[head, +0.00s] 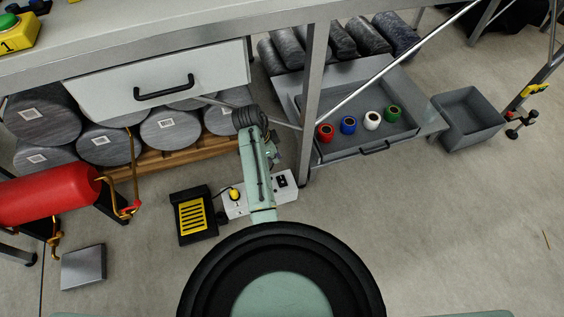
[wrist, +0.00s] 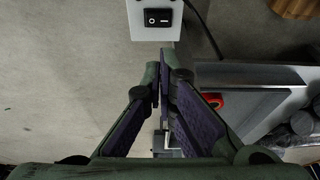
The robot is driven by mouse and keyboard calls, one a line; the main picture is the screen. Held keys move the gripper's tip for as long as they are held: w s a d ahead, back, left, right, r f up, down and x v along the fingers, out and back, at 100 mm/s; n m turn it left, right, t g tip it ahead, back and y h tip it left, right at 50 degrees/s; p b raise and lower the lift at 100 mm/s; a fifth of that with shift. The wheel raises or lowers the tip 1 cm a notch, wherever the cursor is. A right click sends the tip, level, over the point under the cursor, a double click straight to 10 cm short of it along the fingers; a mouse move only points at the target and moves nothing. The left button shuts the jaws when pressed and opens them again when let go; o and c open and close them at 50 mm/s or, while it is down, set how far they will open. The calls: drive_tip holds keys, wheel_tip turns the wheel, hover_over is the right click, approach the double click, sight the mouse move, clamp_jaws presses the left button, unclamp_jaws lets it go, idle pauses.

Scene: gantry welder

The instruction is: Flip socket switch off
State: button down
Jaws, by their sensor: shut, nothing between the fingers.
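The white socket strip (head: 236,208) lies on the floor below the workbench, partly covered by my arm in the head view. Its black rocker switch (head: 282,181) is at the strip's right end. In the wrist view the end of the strip (wrist: 141,31) is at the top, with the switch (wrist: 158,18) marked by a circle on the left and a bar on the right. My gripper (wrist: 165,68) is shut and empty, its fingertips just below the strip's end in that picture and apart from the switch. The rocker's tilt is too small to tell.
A black-and-yellow box (head: 192,216) is left of the strip. The bench leg (head: 314,100) stands to its right, near a grey tray (head: 346,147) holding several coloured rolls. Grey cylinders (head: 105,145) lie behind on a pallet. Floor at the right front is clear.

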sight(282, 179)
idle(0.4)
drive_tip(key=x, duration=1.3)
drive_tip(key=shift+s+a+f+b, duration=0.1)
drive_tip(key=shift+a+f+b, duration=0.05)
drive_tip(key=shift+a+b, duration=0.2)
drive_tip(key=shift+f, duration=0.4)
